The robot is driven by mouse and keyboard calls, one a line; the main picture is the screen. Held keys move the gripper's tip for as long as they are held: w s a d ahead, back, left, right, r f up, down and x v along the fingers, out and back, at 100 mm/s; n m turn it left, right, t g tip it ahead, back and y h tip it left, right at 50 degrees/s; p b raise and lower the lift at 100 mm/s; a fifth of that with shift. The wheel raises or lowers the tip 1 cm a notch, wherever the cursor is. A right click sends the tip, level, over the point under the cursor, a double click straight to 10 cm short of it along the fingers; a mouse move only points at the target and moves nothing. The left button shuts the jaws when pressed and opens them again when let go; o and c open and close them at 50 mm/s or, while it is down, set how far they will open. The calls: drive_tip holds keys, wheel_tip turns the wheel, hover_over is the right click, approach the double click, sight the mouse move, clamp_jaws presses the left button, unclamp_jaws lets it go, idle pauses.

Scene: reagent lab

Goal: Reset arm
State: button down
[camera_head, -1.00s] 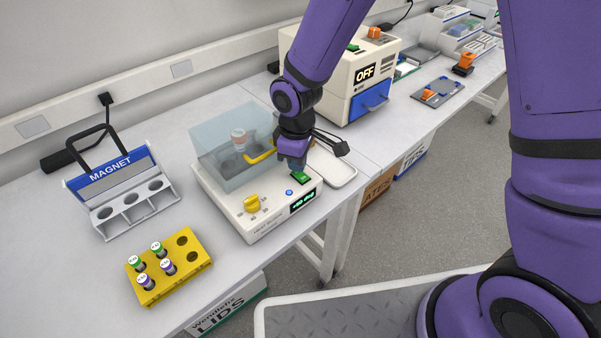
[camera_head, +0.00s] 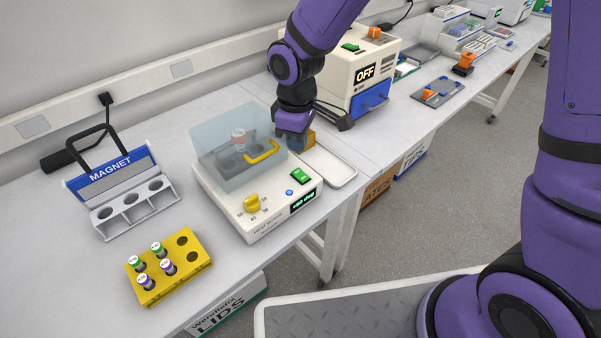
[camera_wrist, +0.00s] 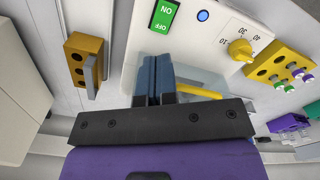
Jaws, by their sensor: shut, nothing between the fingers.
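My arm is purple with black joints. My gripper (camera_wrist: 153,78) shows in the wrist view with its two blue-grey fingers together and nothing between them. In the head view it hangs over the back right of the heater device (camera_head: 252,228), which has a green switch (camera_head: 301,175), a yellow knob (camera_head: 252,204) and a lit green display.
A yellow rack (camera_head: 199,263) with several capped tubes and a magnet stand (camera_head: 125,193) are at the left.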

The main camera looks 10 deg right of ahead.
drive_tip(key=shift+r, duration=0.35)
idle(0.3)
drive_tip(key=s+d+r+m+t, duration=0.1)
drive_tip(key=s+d+r+m, duration=0.2)
drive_tip(key=d+r, duration=0.5)
drive_tip(key=s+d+r+m+t, duration=0.2)
drive_tip(key=d+r+m, duration=0.1)
drive_tip(key=d+r, duration=0.5)
drive_tip(key=s+d+r+m+t, duration=0.1)
drive_tip(key=s+d+r+m, duration=0.2)
drive_tip(key=s, duration=0.3)
drive_tip(key=s+d+r+m+t, duration=0.1)
drive_tip(key=s+d+r+m, duration=0.2)
drive_tip(key=s, duration=0.4)
drive_tip(key=d+r, duration=0.1)
drive_tip(key=d, duration=0.1)
drive_tip(key=shift+s+d+r+m, duration=0.3)
drive_tip(key=shift+m, duration=0.1)
